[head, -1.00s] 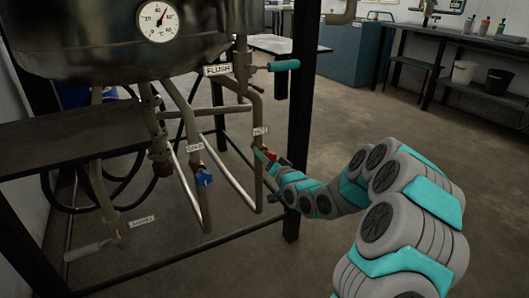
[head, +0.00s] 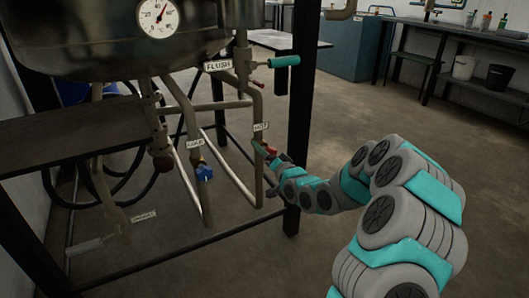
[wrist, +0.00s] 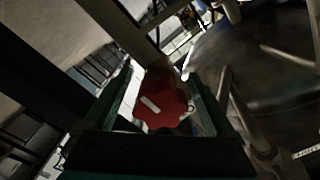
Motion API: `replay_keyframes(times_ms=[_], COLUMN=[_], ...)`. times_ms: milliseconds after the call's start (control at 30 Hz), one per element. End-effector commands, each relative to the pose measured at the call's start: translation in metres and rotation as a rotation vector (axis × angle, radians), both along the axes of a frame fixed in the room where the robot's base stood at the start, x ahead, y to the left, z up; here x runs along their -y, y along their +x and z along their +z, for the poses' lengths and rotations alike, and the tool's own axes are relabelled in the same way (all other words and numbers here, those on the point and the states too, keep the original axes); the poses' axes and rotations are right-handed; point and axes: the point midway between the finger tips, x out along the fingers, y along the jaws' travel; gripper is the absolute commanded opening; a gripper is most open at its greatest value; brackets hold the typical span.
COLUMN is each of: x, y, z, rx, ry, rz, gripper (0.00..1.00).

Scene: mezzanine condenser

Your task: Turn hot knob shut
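The red hot knob (wrist: 160,104) is a lobed wheel with a pale mark on its face, seen in the wrist view between my two dark green fingers. In the head view, the knob (head: 271,149) is a small red patch below the HOT label (head: 260,127), partly hidden by my gripper (head: 266,155). My gripper (wrist: 163,100) straddles the knob. A gap shows between the knob and the right finger, so it looks open around the knob. Contact on the left side is hard to tell.
The blue cold knob (head: 204,173) sits on the pipe to the left. The teal flush handle (head: 284,61) is above. A black frame post (head: 301,120) stands just right of the hot pipe. Open floor (head: 440,180) lies to the right.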

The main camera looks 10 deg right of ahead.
Motion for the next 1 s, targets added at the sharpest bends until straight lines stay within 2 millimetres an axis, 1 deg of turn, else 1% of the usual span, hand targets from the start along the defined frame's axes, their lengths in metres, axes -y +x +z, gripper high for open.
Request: replay_keyframes(times_ms=[233, 367, 467, 733, 900, 1000], x=[0.000, 0.003, 0.006, 0.017, 0.023, 0.024], y=[0.000, -0.005, -0.016, -0.053, -0.067, -0.072], z=[0.000, 0.000, 0.000, -0.002, 0.000, 0.000], rx=[0.000, 0.001, 0.000, -0.004, 0.000, 0.001], ry=[-0.001, 0.000, 0.002, 0.001, -0.001, -0.001], rz=[0.000, -0.001, -0.001, -0.001, -0.001, -0.001], gripper=[0.93, 0.93, 0.93, 0.93, 0.93, 0.93])
